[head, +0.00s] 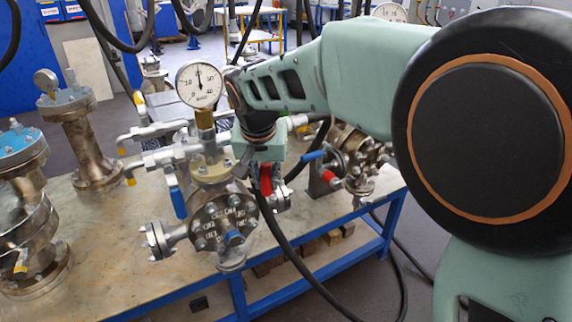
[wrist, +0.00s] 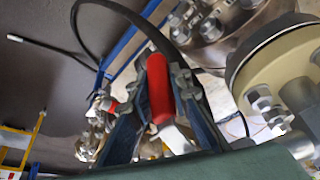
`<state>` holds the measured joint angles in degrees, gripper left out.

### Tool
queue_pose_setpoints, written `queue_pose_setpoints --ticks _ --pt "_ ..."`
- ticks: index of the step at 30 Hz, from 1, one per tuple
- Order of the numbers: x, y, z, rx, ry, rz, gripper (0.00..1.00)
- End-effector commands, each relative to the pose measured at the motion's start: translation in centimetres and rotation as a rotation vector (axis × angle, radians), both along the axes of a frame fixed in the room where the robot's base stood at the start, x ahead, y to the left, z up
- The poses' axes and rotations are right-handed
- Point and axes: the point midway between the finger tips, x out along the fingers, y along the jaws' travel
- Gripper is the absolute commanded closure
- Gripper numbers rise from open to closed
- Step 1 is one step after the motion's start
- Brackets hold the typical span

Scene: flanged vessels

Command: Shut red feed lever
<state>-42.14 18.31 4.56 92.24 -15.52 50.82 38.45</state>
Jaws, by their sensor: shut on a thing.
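The red feed lever (wrist: 159,88) has a long red grip and a bare metal shank. In the wrist view it runs up between the two fingers of my gripper (wrist: 152,104), which is shut on it. In the head view the red lever (head: 266,179) shows beside the central flanged vessel (head: 226,212), hanging roughly upright below my wrist. My gripper (head: 268,192) is around it there, and my wrist partly hides the lever's upper end and its valve.
A pressure gauge (head: 200,85) stands on the vessel, left of my arm. A blue lever (head: 178,203) hangs at its left, another blue lever (head: 313,155) and a second red handle (head: 330,178) sit at right. A black hose (head: 283,240) runs close below my gripper.

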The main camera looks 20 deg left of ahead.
Motion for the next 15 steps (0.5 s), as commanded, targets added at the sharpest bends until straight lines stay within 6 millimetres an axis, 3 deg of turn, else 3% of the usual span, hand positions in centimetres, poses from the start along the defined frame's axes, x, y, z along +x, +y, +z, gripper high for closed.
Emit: queue_pose_setpoints --ticks 10,11,15 --pt "-0.35 0.13 -0.22 0.0 0.009 0.001 1.0" --pt "-0.35 0.13 -0.22 0.0 0.009 0.001 0.8" --pt "-0.29 0.12 -0.19 0.001 0.007 0.001 0.64"
